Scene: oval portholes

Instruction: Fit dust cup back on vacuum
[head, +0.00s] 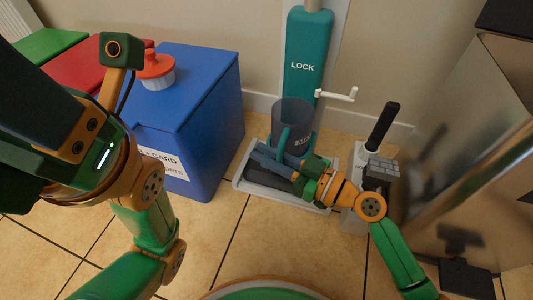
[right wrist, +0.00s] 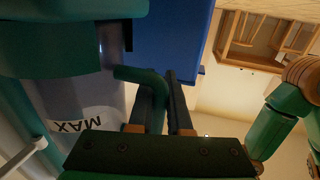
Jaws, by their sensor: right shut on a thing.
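The teal vacuum (head: 306,50) stands upright against the wall, marked LOCK. A white crank-like lever (head: 338,95) sticks out to the right at its lower end. The dark grey see-through dust cup (head: 292,113) is upright at the vacuum's lower front; I cannot tell whether it is seated. My right gripper (head: 272,158) is shut on the cup's teal handle (head: 283,146). The right wrist view shows the handle (right wrist: 157,92) between the two dark fingers (right wrist: 165,105), and a MAX label on the cup (right wrist: 80,122). My left gripper (head: 40,75) is raised at the left, fingertips out of frame.
A blue box (head: 203,105) stands left of the vacuum, with a red-topped white round piece (head: 155,69) on it. A grey tray (head: 245,180) lies below the cup. A black-handled tool (head: 382,126) and metal cabinet (head: 470,120) stand right.

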